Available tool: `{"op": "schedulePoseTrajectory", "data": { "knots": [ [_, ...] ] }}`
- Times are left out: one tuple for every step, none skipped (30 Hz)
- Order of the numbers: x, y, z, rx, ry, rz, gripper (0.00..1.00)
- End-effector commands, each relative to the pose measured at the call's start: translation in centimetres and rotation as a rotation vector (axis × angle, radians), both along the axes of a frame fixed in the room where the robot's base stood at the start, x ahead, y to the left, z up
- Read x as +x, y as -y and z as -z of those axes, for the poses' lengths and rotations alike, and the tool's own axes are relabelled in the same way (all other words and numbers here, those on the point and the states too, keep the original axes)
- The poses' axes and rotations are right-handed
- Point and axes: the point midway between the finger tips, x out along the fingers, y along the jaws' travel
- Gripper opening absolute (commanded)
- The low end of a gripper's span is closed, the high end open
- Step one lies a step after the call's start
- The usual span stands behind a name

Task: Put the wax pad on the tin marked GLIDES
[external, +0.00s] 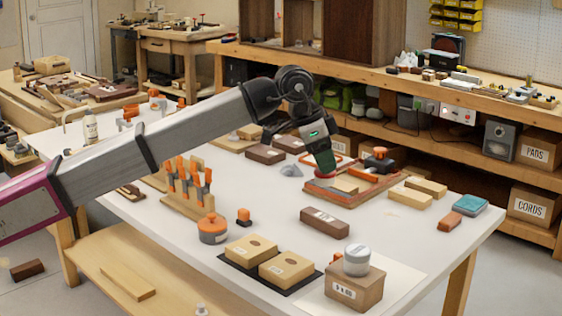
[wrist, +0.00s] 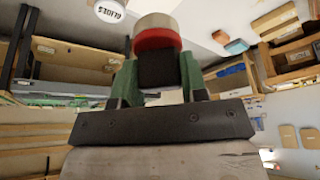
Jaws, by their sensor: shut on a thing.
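My gripper (external: 322,163) is shut on the wax pad, a round piece with a red band and a cream face. In the wrist view, the wax pad (wrist: 157,37) sits between the green fingers (wrist: 155,75). In the external view only a little red of it (external: 325,175) shows below the fingers, over the wooden tray. The tin marked GLIDES (wrist: 110,10) shows its white lid at the top left of the wrist view. It appears to be the grey, white-lidded tin (external: 357,260) on a cardboard box at the table's near right, well away from my gripper.
The tin's box (external: 355,290) stands beside two tan boxes on a black mat (external: 232,262). A dark brown block (external: 325,222) lies between my gripper and the tin. A wooden tray (external: 330,198) lies below my gripper. An orange pot (external: 212,229) and a tool rack (external: 187,205) stand left.

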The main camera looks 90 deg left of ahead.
Motion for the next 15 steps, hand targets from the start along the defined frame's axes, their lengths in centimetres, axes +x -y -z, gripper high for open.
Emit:
{"op": "schedulePoseTrajectory", "data": {
  "knots": [
    [0.4,0.6,0.3,-0.001,0.000,0.004,0.17],
    [0.6,1.0,0.5,0.000,0.000,0.004,0.17],
    [1.0,1.5,0.8,0.000,0.000,0.005,0.17],
    [1.3,1.9,1.2,0.000,0.000,0.005,0.17],
    [1.6,2.4,1.6,0.000,-0.001,0.005,0.17],
    [2.1,3.1,2.1,0.000,-0.002,0.004,0.17],
    [2.5,3.6,2.4,0.000,-0.002,0.004,0.17],
    [2.8,4.0,2.8,0.000,-0.001,0.004,0.17],
    [3.3,4.6,3.2,0.001,0.000,0.004,0.17],
    [3.6,5.1,3.6,0.001,-0.001,0.004,0.17],
    [4.0,5.7,4.0,0.001,-0.001,0.004,0.17],
    [4.4,6.3,4.5,0.001,-0.002,0.004,0.17],
    [4.8,6.7,4.8,0.001,-0.001,0.004,0.17],
    [5.1,7.1,5.1,0.001,-0.001,0.004,0.17],
    [5.5,7.7,5.5,0.001,0.000,0.004,0.17]
  ]
}}
